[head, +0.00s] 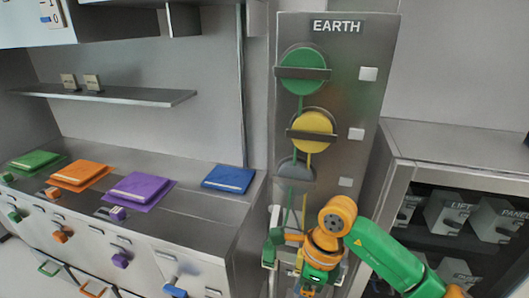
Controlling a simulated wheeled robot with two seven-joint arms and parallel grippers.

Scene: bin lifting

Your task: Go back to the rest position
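My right arm, green and orange, comes in from the lower right and bends at an orange joint in front of the lower part of the grey EARTH panel (348,150). No arm comes in from the left, and my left gripper is not in view. I see no bin that I can name for certain.
The panel carries a green disc (303,64), a yellow disc (312,124) and a grey half disc (296,170). A counter at left holds green, orange, purple and blue (228,178) flat items. An open cabinet (450,155) with grey labelled boxes stands at right.

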